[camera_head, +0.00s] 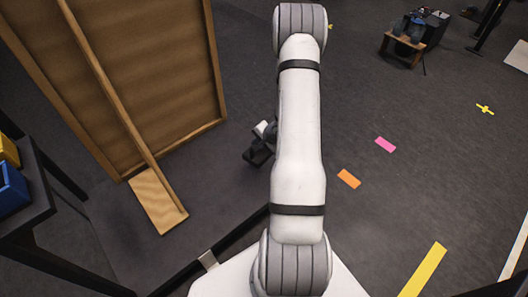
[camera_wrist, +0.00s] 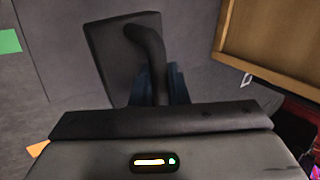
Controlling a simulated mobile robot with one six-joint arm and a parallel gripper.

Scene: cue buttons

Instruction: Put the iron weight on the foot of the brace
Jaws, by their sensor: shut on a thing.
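The iron weight (camera_head: 258,154) is a dark block with a curved handle. In the head view it shows just left of my arm, to the right of the wooden panel. In the wrist view the weight (camera_wrist: 105,62) fills the upper middle, and my gripper (camera_wrist: 160,85) is shut on its handle, with a blue finger on each side. I cannot tell whether the weight touches the floor. The brace (camera_head: 118,108) is a long strut sloping down from the panel. Its foot (camera_head: 150,198) is a flat wooden board on the floor, bare where visible.
The wooden panel (camera_head: 160,70) stands at the upper left and also shows in the wrist view (camera_wrist: 280,35). A dark table (camera_head: 35,195) with blue and yellow bins is at the left edge. Orange (camera_head: 349,179) and pink (camera_head: 385,144) floor marks lie right of my arm.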

